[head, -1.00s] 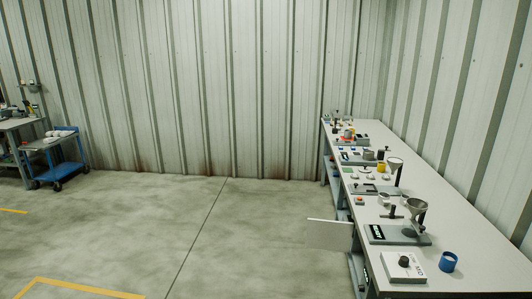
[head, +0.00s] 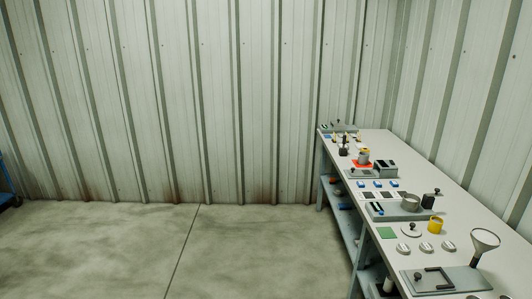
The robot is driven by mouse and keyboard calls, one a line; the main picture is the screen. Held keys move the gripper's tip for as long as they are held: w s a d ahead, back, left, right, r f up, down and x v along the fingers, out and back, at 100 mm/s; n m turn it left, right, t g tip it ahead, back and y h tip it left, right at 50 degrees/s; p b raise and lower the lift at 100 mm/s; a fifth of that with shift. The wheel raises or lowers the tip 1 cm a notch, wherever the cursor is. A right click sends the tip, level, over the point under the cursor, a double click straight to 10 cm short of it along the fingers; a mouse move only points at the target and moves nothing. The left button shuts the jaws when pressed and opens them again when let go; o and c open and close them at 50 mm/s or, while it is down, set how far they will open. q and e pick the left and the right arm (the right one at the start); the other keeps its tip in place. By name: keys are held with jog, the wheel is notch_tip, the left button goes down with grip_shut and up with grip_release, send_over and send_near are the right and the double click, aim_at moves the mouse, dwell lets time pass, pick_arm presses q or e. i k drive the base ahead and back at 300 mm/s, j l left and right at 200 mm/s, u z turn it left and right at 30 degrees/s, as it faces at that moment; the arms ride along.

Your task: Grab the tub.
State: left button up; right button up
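I cannot tell which container is the tub. All are small in the view. Neither of my grippers shows.
The long bench (head: 462,208) runs along the right wall, with shelves below. The concrete floor (head: 90,245) left of the bench is clear. A blue cart edge (head: 6,185) shows at far left.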

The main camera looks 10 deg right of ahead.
aim_at(364, 157)
jog(key=i+j, duration=0.1)
jog(key=i, duration=0.8)
jog(key=i+j, duration=0.1)
jog(key=i, duration=1.75)
